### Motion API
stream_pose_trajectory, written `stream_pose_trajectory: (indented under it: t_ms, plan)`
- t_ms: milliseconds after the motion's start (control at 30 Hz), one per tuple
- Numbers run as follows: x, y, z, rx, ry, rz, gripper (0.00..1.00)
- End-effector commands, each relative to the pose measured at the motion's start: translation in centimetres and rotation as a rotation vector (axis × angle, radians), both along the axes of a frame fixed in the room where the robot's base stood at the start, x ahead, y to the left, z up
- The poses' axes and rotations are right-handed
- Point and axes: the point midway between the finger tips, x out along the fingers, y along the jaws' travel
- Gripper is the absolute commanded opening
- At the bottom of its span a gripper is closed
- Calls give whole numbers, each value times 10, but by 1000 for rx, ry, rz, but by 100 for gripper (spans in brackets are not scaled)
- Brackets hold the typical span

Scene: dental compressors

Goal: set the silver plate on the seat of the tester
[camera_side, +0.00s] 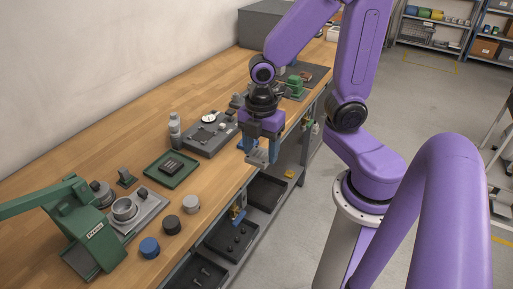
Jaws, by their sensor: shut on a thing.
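The tester (224,140) appears to be the dark grey base with a white round dial, left of my gripper on the bench. Its seat (203,134) looks like the square area on its top, and no plate is seen there. The plate is apart from the tester, to its right in the picture. My gripper and wrist hide part of the bench behind them.
A green press (83,232), a metal fixture (137,214) and blue (149,247), black and light round pieces stand nearer. Black bins (231,238) sit below the bench edge.

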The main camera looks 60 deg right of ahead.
Motion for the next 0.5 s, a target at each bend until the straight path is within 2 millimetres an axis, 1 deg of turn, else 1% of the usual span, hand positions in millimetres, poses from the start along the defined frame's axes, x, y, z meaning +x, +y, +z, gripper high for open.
stream_pose_trajectory:
  t_ms: [67, 167, 267, 333, 500]
  plan:
    - [5, 1, 2, 1, -1, -2, 25]
    - [20, 4, 4, 0, 0, -5, 25]
    - [46, 6, 6, 0, 0, -8, 25]
    - [68, 5, 7, 0, 1, -9, 25]
    - [123, -3, 7, 0, 0, -12, 25]
